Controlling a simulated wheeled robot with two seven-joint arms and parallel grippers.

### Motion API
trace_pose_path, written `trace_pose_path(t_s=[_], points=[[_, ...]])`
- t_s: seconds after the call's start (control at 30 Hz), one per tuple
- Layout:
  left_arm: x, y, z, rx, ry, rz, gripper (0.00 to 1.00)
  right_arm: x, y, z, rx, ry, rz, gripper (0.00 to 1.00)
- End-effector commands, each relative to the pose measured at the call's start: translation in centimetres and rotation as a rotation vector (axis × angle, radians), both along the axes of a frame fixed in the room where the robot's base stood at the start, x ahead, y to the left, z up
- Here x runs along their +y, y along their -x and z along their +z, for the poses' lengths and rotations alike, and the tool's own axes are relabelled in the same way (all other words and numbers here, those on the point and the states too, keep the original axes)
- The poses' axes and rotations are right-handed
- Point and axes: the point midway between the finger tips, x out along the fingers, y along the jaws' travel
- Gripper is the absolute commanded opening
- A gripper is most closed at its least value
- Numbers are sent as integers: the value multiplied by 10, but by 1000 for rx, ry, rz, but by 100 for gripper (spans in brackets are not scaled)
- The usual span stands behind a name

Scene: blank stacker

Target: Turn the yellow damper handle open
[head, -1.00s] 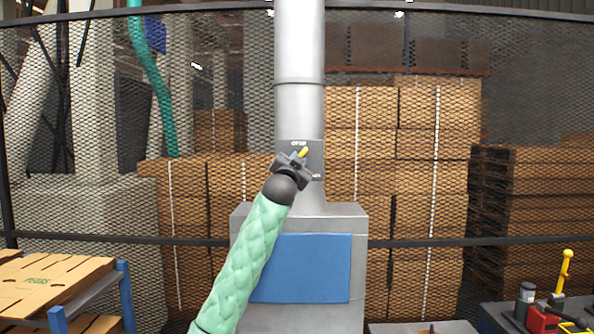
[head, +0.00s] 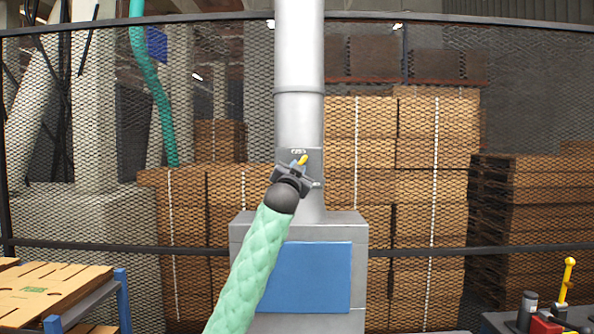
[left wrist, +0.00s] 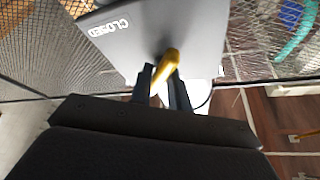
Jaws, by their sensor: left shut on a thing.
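The yellow damper handle (head: 303,159) sits on a grey plate (head: 314,168) on the front of the vertical metal duct. In the head view its tip points up and to the right. My left gripper (head: 296,166) is at the plate and is shut on the handle. In the left wrist view the yellow handle (left wrist: 172,57) lies between the two dark fingers (left wrist: 163,88). The word CLOSED (left wrist: 110,26) shows on the plate there. The plate's small labels are too small to read in the head view. My right gripper is not in view.
A grey machine housing with a blue panel (head: 310,278) stands below the duct (head: 299,50). A mesh fence (head: 100,130) and stacked cardboard (head: 430,190) are around and behind. A blue-framed rack (head: 123,300) is at left. A red item and yellow lever (head: 568,275) are at lower right.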

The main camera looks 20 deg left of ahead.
Motion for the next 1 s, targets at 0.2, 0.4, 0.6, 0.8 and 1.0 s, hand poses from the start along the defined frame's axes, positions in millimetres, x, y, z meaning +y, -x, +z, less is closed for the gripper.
trace_pose_path(t_s=[0.2,0.4,0.6,0.8,1.0], points=[[0,0,1,-2,0,-1,0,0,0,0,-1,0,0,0],[0,0,2,-2,0,0,0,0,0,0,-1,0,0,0],[0,0,2,-2,0,0,35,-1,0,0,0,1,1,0],[0,1,1,-2,0,0,35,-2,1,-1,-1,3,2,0],[-1,9,-4,-3,0,-1,35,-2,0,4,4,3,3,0]])
